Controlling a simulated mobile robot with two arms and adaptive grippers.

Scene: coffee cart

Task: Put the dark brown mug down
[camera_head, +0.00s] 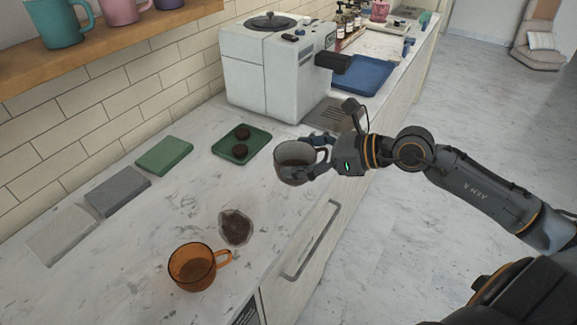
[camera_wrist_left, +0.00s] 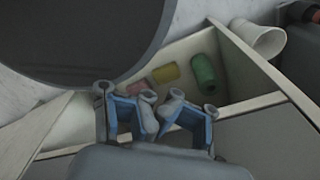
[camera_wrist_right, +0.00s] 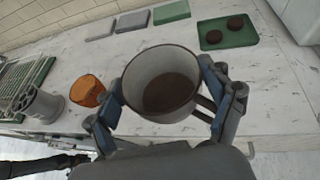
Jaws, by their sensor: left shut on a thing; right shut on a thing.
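My right gripper (camera_head: 322,160) is shut on a mug (camera_head: 292,172) and holds it near the counter's front edge. The mug is upright, with a greyish wall and a dark brown inside. It also shows between the fingers in the right wrist view (camera_wrist_right: 162,85). Whether its base touches the counter (camera_head: 150,225) is hard to tell. My left gripper (camera_wrist_left: 150,112) is shut beside a large dark grey round thing (camera_wrist_left: 70,35). A grey cylindrical vessel (camera_wrist_right: 38,106) shows at the left in the right wrist view.
A green tray (camera_head: 228,152) with two dark discs lies behind the held mug, near a white machine (camera_head: 262,75). Flat coasters line the wall. Coloured rolls lie in an open compartment (camera_wrist_left: 245,75).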

